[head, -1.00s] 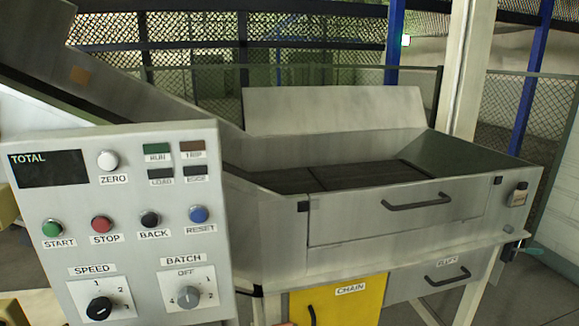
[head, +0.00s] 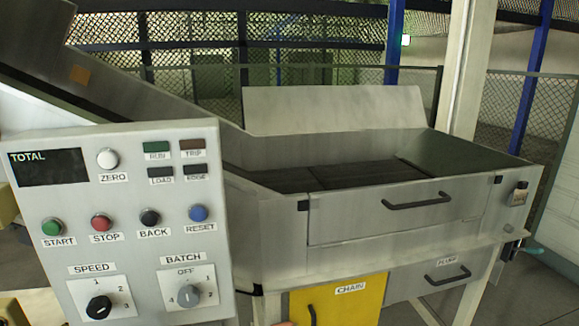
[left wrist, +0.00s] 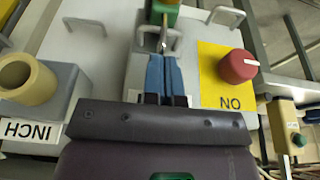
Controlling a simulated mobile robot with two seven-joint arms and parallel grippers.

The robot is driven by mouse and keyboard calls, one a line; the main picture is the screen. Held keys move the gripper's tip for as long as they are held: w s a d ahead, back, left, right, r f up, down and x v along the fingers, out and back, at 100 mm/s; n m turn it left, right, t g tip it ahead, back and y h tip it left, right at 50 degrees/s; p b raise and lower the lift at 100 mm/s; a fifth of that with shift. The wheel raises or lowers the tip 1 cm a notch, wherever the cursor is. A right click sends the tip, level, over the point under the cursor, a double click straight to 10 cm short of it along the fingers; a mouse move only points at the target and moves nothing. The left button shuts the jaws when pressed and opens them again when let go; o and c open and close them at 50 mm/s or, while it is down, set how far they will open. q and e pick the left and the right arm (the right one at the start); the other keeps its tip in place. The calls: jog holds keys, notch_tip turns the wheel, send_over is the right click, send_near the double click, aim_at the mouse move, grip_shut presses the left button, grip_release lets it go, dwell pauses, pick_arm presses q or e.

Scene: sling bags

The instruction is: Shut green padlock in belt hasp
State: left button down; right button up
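In the left wrist view, the blue fingers of my left gripper (left wrist: 165,76) lie side by side with almost no gap. Just beyond their tips is a green body with a yellowish lower part, apparently the green padlock (left wrist: 167,10), cut off by the top edge. A thin metal piece (left wrist: 163,42) stands between it and the fingertips, next to a bent metal loop (left wrist: 147,35). I cannot tell whether the fingers touch or grip any of this, or whether the padlock is shut. The belt hasp cannot be made out in the head view. My right gripper is not in view.
The wrist view shows a red knob (left wrist: 238,66) on a yellow plate, a tan cylinder (left wrist: 27,79) and an INCH label (left wrist: 30,130) close by. In the head view, a control panel (head: 130,245) stands before the metal machine, with a yellow CHAIN door (head: 338,300).

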pick_arm(q)
jog(key=shift+f+b, duration=0.3)
jog(key=shift+f, duration=0.8)
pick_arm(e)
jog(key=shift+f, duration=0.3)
pick_arm(q)
jog(key=shift+r, duration=0.15)
jog(key=shift+r+p, duration=0.6)
jog(key=shift+r, duration=2.85)
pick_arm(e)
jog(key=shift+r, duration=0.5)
pick_arm(q)
jog(key=s+d+f+m+t+h+b, duration=0.25)
jog(key=s+d+f+t, duration=0.35)
jog(key=s+f, duration=0.5)
jog(key=s+a+r+m+t+y, duration=0.1)
jog(key=s+t+y, duration=0.1)
jog(key=s, duration=0.6)
jog(key=shift+a+b, duration=0.3)
jog(key=shift+a, duration=0.1)
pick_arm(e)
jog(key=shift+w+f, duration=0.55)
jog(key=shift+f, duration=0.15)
